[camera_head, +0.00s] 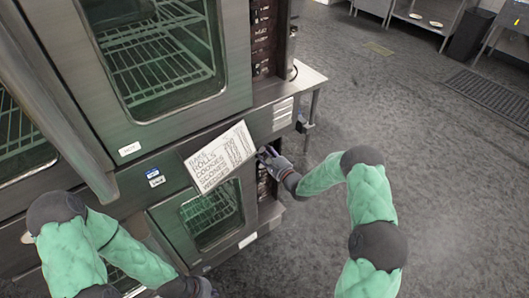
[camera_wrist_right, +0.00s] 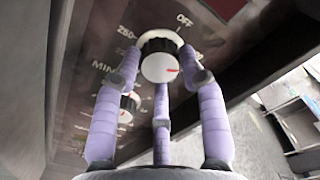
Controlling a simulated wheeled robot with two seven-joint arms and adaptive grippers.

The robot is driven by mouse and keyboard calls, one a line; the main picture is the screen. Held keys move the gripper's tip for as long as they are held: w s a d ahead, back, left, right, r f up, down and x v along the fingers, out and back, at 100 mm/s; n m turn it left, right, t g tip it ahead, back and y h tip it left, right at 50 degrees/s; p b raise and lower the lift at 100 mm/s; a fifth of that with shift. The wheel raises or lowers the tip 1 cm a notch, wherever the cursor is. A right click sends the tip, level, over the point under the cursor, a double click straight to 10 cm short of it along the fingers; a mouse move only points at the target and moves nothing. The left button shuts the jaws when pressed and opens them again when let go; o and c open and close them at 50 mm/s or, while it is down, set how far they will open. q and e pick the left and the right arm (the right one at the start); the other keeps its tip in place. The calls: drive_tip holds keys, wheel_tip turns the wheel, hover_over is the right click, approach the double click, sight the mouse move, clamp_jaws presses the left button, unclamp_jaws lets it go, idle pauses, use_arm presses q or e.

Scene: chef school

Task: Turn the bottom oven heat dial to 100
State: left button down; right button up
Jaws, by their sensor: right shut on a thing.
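The oven dial (camera_wrist_right: 160,66) is a round white knob with a dark rim and a red mark that points to the right. It sits on the brown control panel (camera_wrist_right: 85,50), with "OFF" and numbers printed around it. My right gripper (camera_wrist_right: 160,78) has its purple fingers closed around the knob. In the head view my right gripper (camera_head: 268,157) is at the right edge of the bottom oven (camera_head: 160,222), and the knob is hidden there. My left gripper (camera_head: 200,288) is at the bottom edge, partly cut off, low in front of the bottom oven; its fingers are not clear.
A second dial (camera_wrist_right: 130,102) lies below the first, near "MIN". A white recipe card (camera_head: 220,157) hangs over the bottom oven's top edge. The top oven (camera_head: 120,128) is above. The floor (camera_head: 440,180) to the right is clear.

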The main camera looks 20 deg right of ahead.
drive_tip(key=shift+a+m, duration=0.1)
drive_tip(key=shift+m, duration=0.2)
drive_tip(key=o, duration=1.1)
drive_tip(key=shift+o, duration=0.2)
drive_tip(key=v, duration=1.2)
